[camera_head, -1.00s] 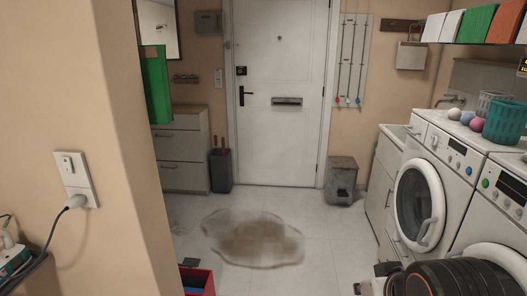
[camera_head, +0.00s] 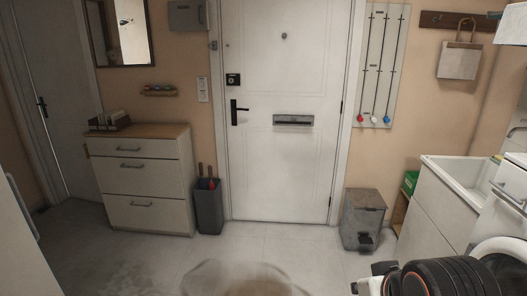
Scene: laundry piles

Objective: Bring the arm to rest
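My arm shows at the bottom right of the head view as a dark, ribbed rounded link with a white and black part at its left end. It is in front of the white washing machine (camera_head: 497,262). My gripper's fingertips cannot be made out, so I cannot tell whether it is open or shut or holds anything.
A white door (camera_head: 278,170) stands ahead. A drawer cabinet (camera_head: 145,190) and a dark umbrella bin (camera_head: 208,205) are to its left, a grey pedal bin (camera_head: 362,220) to its right. A blurred brown patch (camera_head: 240,280) lies on the floor. A sink cabinet (camera_head: 440,205) stands at the right.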

